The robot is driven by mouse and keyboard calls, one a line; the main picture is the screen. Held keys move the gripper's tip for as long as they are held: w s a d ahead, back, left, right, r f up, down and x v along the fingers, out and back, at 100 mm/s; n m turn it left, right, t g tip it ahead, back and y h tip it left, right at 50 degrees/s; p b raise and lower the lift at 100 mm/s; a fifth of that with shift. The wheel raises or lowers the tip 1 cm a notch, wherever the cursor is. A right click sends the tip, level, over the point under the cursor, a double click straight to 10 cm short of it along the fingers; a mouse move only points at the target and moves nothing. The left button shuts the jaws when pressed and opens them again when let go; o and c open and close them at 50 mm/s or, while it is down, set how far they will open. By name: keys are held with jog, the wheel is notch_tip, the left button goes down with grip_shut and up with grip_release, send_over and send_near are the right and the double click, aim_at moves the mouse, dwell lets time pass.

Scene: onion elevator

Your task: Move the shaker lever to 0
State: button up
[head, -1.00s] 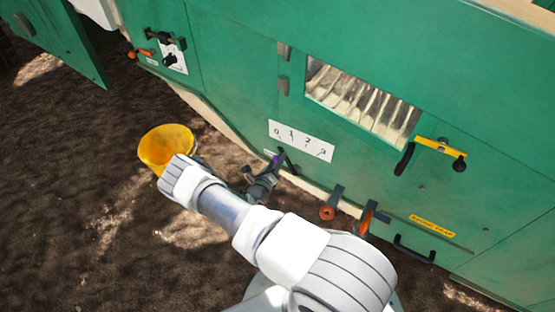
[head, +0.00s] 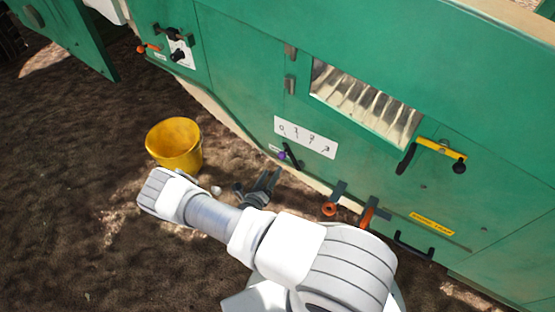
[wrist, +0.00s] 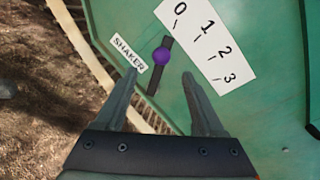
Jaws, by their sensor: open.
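The shaker lever (wrist: 152,85) is a dark bar with a purple knob (wrist: 161,56), beside the "SHAKER" label in the wrist view. Its upper end points towards the 0 mark on the white scale plate (wrist: 207,42), which reads 0 to 3. In the head view the lever (head: 291,155) sits on the green panel just below the plate (head: 306,137). My gripper (wrist: 160,73) is open and empty. Its fingertips lie on either side of the lever in the wrist view. In the head view my gripper (head: 270,174) is a little below and left of the lever, apart from it.
Two orange-ended handles (head: 329,208) and a black handle (head: 414,246) stick out low on the panel to the right. A yellow bucket (head: 174,147) stands on the soil to the left. A yellow latch (head: 440,149) is at the right.

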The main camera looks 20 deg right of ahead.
jog(key=p+v, duration=0.1)
jog(key=v, duration=0.6)
jog(key=shift+r, duration=0.1)
notch_tip(320, 180, up, 29)
jog(key=m+g+y, duration=0.2)
jog(key=m+g, duration=1)
jog(key=m, duration=0.8)
jog(key=s+a+r+m+t+y, duration=0.25)
jog(key=s+r+m+y, duration=0.25)
jog(key=s+r+m, duration=0.55)
jog(key=s+a+r+m+t+y, duration=0.1)
jog(key=s+r+m+t+y, duration=0.5)
jog(key=r, duration=0.7)
notch_tip(320, 180, up, 22)
jog(key=s+n+g+p, duration=0.1)
jog(key=g+p, duration=0.1)
jog(key=p, duration=2)
jog(key=shift+f+n+h, duration=0.25)
jog(key=shift+n+h, duration=0.05)
jog(key=shift+n, duration=0.05)
